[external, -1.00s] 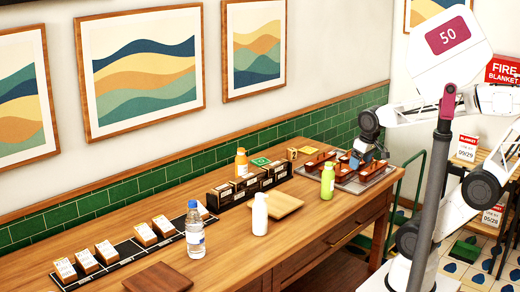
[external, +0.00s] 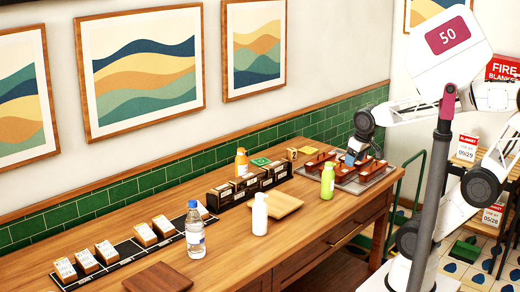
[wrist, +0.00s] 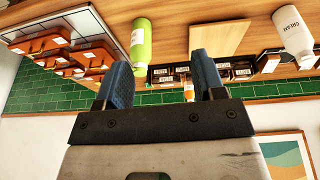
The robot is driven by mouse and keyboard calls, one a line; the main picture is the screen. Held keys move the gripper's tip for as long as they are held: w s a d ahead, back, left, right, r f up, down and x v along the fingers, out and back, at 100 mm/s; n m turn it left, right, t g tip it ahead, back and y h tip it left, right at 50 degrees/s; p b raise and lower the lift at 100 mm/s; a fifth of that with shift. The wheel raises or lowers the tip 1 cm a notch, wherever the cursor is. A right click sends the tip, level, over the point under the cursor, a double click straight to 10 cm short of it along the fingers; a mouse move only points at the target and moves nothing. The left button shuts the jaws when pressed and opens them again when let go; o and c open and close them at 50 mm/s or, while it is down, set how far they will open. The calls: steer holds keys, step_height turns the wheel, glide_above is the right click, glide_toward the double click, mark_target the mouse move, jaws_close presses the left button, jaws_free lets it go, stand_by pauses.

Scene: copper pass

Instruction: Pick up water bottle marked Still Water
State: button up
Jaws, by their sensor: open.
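A clear water bottle (external: 195,232) with a blue cap and blue label stands upright on the wooden table in the external view, left of a white bottle. Its label print is too small to read, and it is not in the wrist view. My gripper (external: 351,158) is far to its right, above the tray at the table's right end. In the wrist view, the two blue fingers of my gripper (wrist: 162,80) are spread apart with nothing between them.
A white bottle (external: 260,214) marked Cream, a green bottle (external: 327,181) and an orange bottle (external: 241,163) stand on the table. A metal tray (external: 350,187) holds brown holders. A wooden board (external: 285,204) and black label racks (external: 222,197) lie between. A grey pole (external: 430,190) stands in front of my arm.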

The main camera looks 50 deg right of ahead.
mark_target(189, 214)
steer(key=w+a+r+n+t+y, duration=0.1)
steer(key=w+a+n+t, duration=0.1)
steer(key=w+a, duration=0.55)
steer(key=w+a+n+t+y, duration=0.1)
steer(key=w+a+t, duration=0.25)
steer(key=w, duration=0.65)
steer(key=w+a+r+n+t+y, duration=0.1)
steer(key=w+a+n+t, duration=0.1)
steer(key=w+a, duration=0.5)
steer(key=w+a+f+n+g+y, duration=0.1)
steer(key=w+a+n+y, duration=0.15)
steer(key=a, duration=0.55)
steer(key=w+a+f+n+y, duration=0.15)
steer(key=a+y, duration=0.25)
steer(key=a, duration=0.4)
steer(key=w+a+f+n+g+y, duration=0.1)
steer(key=w+a+n+y, duration=0.15)
steer(key=a, duration=0.45)
steer(key=s+a+f+n+g+y, duration=0.1)
steer(key=s+a+g+y, duration=0.1)
steer(key=a, duration=0.2)
steer(key=s+a+f+n+g+y, duration=0.1)
steer(key=s+a+n+g+y, duration=0.1)
steer(key=a, duration=0.3)
steer(key=s+a+f+n+g+y, duration=0.1)
steer(key=s+a+f+g+y, duration=0.1)
steer(key=a, duration=0.3)
steer(key=shift+s+a+f+n, duration=0.1)
steer(key=shift+s+n, duration=0.2)
steer(key=shift+n, duration=0.05)
